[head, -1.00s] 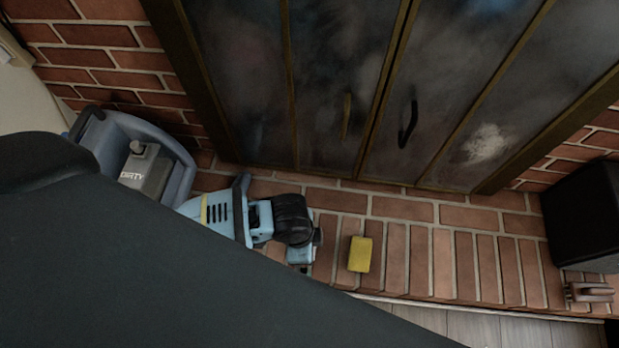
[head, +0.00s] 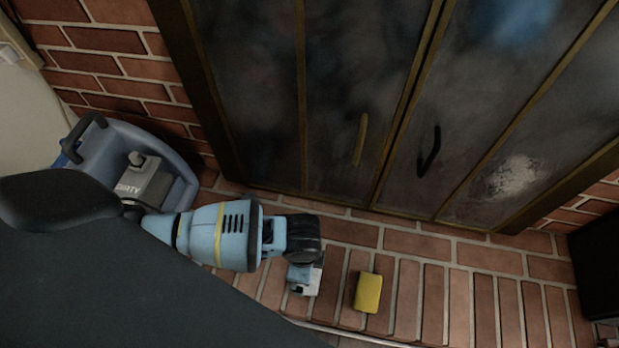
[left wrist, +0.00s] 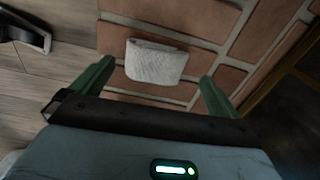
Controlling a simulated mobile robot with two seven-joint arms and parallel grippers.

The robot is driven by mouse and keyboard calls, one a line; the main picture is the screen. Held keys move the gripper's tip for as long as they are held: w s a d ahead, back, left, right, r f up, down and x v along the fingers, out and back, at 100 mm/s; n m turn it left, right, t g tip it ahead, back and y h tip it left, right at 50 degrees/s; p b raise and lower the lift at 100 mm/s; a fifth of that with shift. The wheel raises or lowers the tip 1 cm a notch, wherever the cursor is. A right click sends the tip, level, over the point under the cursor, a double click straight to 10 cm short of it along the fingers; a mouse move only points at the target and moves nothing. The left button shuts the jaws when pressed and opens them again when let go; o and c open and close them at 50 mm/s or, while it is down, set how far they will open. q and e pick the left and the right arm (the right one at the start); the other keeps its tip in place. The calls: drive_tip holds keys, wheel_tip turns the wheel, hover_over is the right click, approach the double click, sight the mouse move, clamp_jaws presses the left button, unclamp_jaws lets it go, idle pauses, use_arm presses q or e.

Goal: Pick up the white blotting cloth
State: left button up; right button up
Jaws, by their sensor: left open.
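The white blotting cloth (left wrist: 155,62) lies as a small textured pad on the brick hearth in the left wrist view. My left gripper (left wrist: 155,88) is open, with one green finger on either side of the picture and the cloth beyond and between them. I see no contact between fingers and cloth. In the head view my left gripper (head: 304,282) points down at the hearth, left of the yellow sponge. The cloth is hard to make out there beside the gripper. My right gripper is not in view.
A yellow sponge (head: 367,292) lies on the brick hearth (head: 405,285). A blue caddy (head: 178,162) with a grey box marked DIRTY (head: 148,186) stands at left. Glass fireplace doors (head: 340,90) rise behind. A black box (head: 596,262) stands at right.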

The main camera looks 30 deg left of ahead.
sight(313, 290)
use_arm(q)
wheel_tip(313, 290, down, 5)
drive_tip(key=b, duration=0.3)
drive_tip(key=shift+s+d, duration=0.15)
drive_tip(key=shift+f, duration=0.1)
drive_tip(key=c, duration=0.8)
drive_tip(key=shift+r, duration=0.2)
